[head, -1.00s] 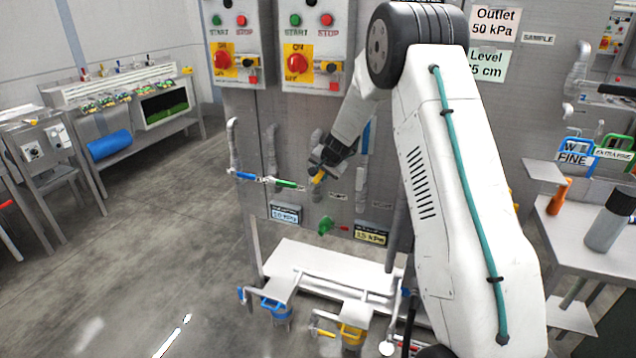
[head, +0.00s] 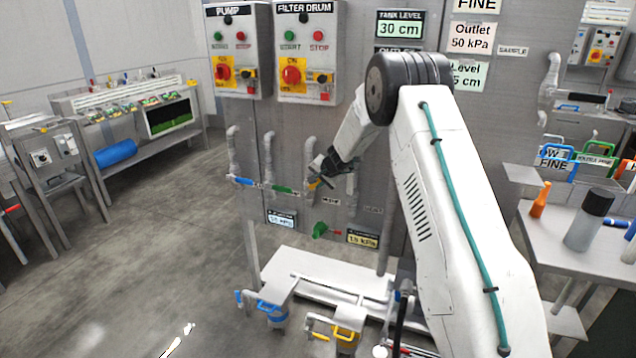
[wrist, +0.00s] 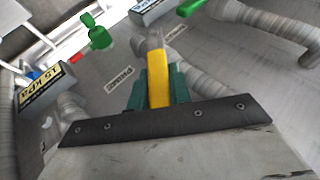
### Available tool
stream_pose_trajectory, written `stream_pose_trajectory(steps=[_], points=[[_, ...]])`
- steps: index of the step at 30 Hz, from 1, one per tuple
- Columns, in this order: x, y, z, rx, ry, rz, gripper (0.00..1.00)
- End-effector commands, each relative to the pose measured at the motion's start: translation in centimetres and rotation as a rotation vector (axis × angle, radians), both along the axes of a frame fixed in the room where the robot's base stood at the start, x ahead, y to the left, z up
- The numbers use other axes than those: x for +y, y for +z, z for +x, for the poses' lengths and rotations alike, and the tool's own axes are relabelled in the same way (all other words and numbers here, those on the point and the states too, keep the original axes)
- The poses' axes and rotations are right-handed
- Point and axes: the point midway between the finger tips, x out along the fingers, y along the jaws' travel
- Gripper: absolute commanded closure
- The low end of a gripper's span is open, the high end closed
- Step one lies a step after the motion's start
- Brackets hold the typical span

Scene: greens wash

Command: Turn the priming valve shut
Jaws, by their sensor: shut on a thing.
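The priming valve's yellow lever (wrist: 158,78) stands between the two dark green fingers of my gripper (wrist: 158,90) in the wrist view. The gripper is shut on it. The lever lies at a slant to the grey pipe (wrist: 205,92) behind it. A small label (wrist: 118,80) sits beside the valve; its text is upside down and hard to read. In the head view my gripper (head: 319,177) is at the pipe on the grey panel, and only a bit of the yellow lever (head: 312,186) shows.
A blue lever (head: 242,181) and a green lever (head: 282,189) are on pipes to the left. A green valve (head: 320,229) with a red tip sits below, beside the 15 kPa sign (head: 362,238). A white bench (head: 300,272) stands under the panel. Open floor lies to the left.

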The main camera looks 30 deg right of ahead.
Motion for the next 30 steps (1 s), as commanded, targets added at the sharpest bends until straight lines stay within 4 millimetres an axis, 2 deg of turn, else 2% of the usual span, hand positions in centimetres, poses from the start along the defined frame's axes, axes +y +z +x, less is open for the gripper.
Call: stream_pose_trajectory(steps=[2,3,5,6,16,24,30], points=[[-0.6,0.2,0.0,-0.004,-0.01,-0.007,1.0],[-0.6,0.2,0.0,-0.003,-0.009,-0.006,0.77],[-0.5,0.2,0.0,-0.003,-0.008,-0.005,0.61],[-0.4,0.1,0.0,-0.003,-0.007,-0.005,0.58],[0.2,0.4,-0.3,-0.001,0.002,-0.003,0.58],[-0.1,3.7,-3.1,-0.003,0.002,-0.003,0.58],[-0.6,5.5,-4.9,-0.002,0.0,-0.004,0.58]])
